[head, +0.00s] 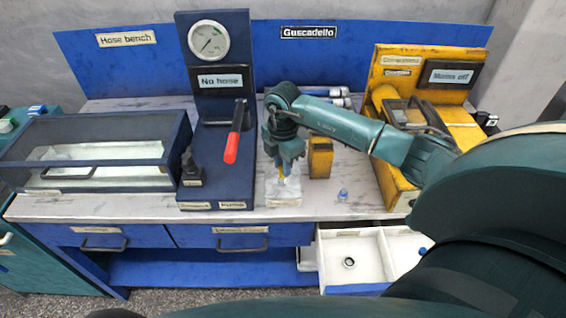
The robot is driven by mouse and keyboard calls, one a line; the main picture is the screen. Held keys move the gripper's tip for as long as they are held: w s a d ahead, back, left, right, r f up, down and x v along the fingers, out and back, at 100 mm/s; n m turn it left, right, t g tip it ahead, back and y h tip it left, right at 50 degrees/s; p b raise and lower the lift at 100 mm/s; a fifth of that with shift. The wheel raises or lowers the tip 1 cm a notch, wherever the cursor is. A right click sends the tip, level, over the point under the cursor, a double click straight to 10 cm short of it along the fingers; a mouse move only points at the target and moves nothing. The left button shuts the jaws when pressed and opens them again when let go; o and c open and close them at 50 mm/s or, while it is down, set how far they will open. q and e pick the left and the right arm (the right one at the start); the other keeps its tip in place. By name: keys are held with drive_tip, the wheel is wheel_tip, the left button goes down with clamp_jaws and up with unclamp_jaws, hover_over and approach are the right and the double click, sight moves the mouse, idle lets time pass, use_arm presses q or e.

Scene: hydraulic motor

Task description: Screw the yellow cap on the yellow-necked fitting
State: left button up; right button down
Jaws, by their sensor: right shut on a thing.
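My right gripper (284,165) points down over a small pale block (284,194) at the front middle of the bench. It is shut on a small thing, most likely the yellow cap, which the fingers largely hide. A bit of yellow (283,177) shows just below the fingertips, at the top of the pale block. It looks like the yellow-necked fitting, but I cannot tell cap from neck, or whether they touch. My left gripper is not in view.
A blue stand with a gauge (208,40) and red-handled lever (235,135) is left of the gripper. A yellow box (320,157) stands close right. A small blue piece (342,195) lies on the bench. An open white drawer (352,289) holds a dark ring (348,262).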

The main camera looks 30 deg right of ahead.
drive_tip(key=shift+s+a+f, duration=0.15)
drive_tip(key=shift+f, duration=0.1)
drive_tip(key=shift+m, duration=0.5)
drive_tip(key=c, duration=1.5)
unclamp_jaws()
drive_tip(key=shift+o, duration=0.5)
drive_tip(key=shift+r, duration=0.1)
drive_tip(key=shift+w+d+r, duration=0.2)
drive_tip(key=shift+d+r, duration=0.05)
drive_tip(key=n+b, duration=0.1)
drive_tip(key=n, duration=0.4)
drive_tip(key=shift+f+n+b, duration=0.15)
drive_tip(key=shift+n+b, duration=0.25)
drive_tip(key=n+b, duration=0.1)
drive_tip(key=n, duration=0.2)
drive_tip(key=shift+n, duration=0.7)
